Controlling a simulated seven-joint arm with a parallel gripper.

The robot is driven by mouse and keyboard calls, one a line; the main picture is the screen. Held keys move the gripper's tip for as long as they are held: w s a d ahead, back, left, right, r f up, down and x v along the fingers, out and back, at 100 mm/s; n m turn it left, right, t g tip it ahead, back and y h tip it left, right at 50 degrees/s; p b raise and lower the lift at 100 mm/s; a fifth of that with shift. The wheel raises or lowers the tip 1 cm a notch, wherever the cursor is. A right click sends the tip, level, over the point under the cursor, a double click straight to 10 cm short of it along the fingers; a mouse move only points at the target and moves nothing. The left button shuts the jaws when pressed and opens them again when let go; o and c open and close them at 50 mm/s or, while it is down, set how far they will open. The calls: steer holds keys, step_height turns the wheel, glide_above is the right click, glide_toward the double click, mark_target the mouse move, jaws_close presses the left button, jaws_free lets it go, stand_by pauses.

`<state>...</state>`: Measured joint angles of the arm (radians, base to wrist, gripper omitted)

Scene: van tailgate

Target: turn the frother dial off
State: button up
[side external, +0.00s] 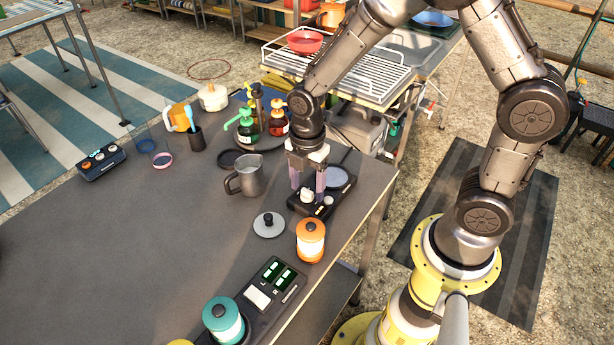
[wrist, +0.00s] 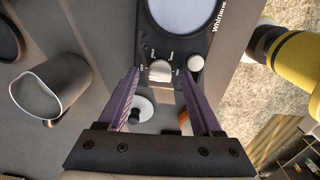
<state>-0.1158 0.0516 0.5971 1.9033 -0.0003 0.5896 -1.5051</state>
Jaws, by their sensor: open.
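The frother (side external: 322,200) is a dark base with a pale round plate (side external: 337,177), standing near the right edge of the table. In the wrist view its front panel (wrist: 176,45) carries a wide silver-white dial (wrist: 160,71) and a rounder white knob (wrist: 195,62) to its right. Small markings beside them are too small to read. My gripper (side external: 307,187) points down over the panel with purple fingers apart and empty. In the wrist view my gripper (wrist: 159,76) has one fingertip on each side of the wide dial. I cannot tell whether they touch it.
A metal pitcher (side external: 246,177) stands left of the frother. A grey lid (side external: 268,225) and an orange canister (side external: 310,240) stand in front. Pump bottles (side external: 247,129) stand behind. A scale-like device (side external: 270,284) and a teal canister (side external: 223,320) lie nearer. The table's left middle is clear.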

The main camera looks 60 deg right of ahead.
step_height(320, 180, up, 14)
stand_by(0.5)
steer(key=shift+f, duration=0.1)
step_height(320, 180, up, 5)
steer(key=t, duration=0.2)
glide_above(307, 191)
steer(key=s+d, duration=0.1)
steer(key=s, duration=0.1)
steer(key=s+d+r+m+t, duration=0.2)
steer(key=s+r+m, duration=0.2)
steer(key=s, duration=0.1)
steer(key=s+f+m+t, duration=0.1)
steer(key=s+f+m, duration=0.1)
steer(key=s+m, duration=0.7)
steer(key=m, duration=0.5)
steer(key=shift+s+d+f+m+t, duration=0.15)
steer(key=shift+d+f+m+t, duration=0.15)
steer(key=shift+d, duration=0.1)
